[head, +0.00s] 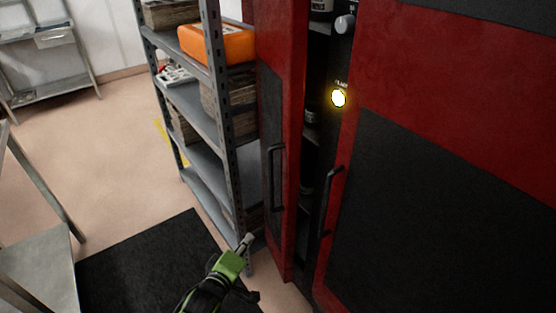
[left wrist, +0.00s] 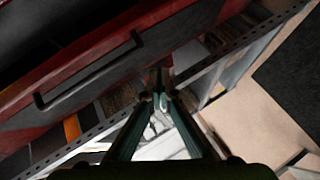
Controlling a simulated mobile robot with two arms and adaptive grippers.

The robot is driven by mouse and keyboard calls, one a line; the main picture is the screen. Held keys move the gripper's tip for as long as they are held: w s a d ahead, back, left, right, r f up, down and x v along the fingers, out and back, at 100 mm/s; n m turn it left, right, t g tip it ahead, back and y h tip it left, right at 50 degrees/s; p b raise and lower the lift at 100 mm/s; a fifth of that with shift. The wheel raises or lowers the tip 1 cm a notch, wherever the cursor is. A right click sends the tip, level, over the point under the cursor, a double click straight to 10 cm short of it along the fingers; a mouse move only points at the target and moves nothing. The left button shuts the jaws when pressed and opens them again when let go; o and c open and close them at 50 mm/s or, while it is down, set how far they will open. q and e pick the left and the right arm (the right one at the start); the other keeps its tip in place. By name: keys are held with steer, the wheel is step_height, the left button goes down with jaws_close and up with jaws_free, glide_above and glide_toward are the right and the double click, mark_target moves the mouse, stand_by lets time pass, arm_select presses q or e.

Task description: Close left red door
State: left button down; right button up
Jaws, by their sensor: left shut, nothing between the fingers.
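The left red door (head: 292,150) stands ajar, swung outward beside the shelf rack in the head view. It has a dark panel and a black bar handle (head: 276,178). The door also crosses the upper left of the left wrist view (left wrist: 105,50), with a handle (left wrist: 88,72) on it. My left gripper (head: 246,242) is shut and empty, low and to the left of the door handle. Its closed fingertips show in the left wrist view (left wrist: 160,98), apart from the handle. Whether they touch the door is unclear. My right gripper is not in view.
A grey shelf rack (head: 228,150) with an orange case (head: 217,43) stands close left of the door. The right red door (head: 450,80) has its own handle (head: 328,200). A lit button (head: 339,98) shows in the gap. A black mat (head: 150,265) lies on the floor.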

arm_select(q)
steer(key=w+d+r+n+t+h, duration=0.1)
steer(key=d+r, duration=0.1)
steer(key=r, duration=0.5)
steer(key=w+d+r+n+t+h, duration=0.1)
steer(key=w+d+r, duration=0.1)
steer(key=r, duration=0.5)
steer(key=n+t, duration=0.1)
glide_toward(284, 156)
steer(key=shift+h, duration=0.4)
steer(key=x, duration=0.1)
steer(key=p+x, duration=0.1)
steer(key=x, duration=0.3)
steer(key=shift+w+a+p, duration=0.15)
steer(key=shift+a+p, duration=0.15)
steer(key=shift+p, duration=0.1)
steer(key=shift+w+d, duration=0.2)
steer(key=shift+w, duration=0.15)
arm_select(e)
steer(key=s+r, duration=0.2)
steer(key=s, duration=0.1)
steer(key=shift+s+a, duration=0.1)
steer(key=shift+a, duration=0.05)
arm_select(q)
steer(key=shift+d+f, duration=0.1)
steer(key=shift+d, duration=0.05)
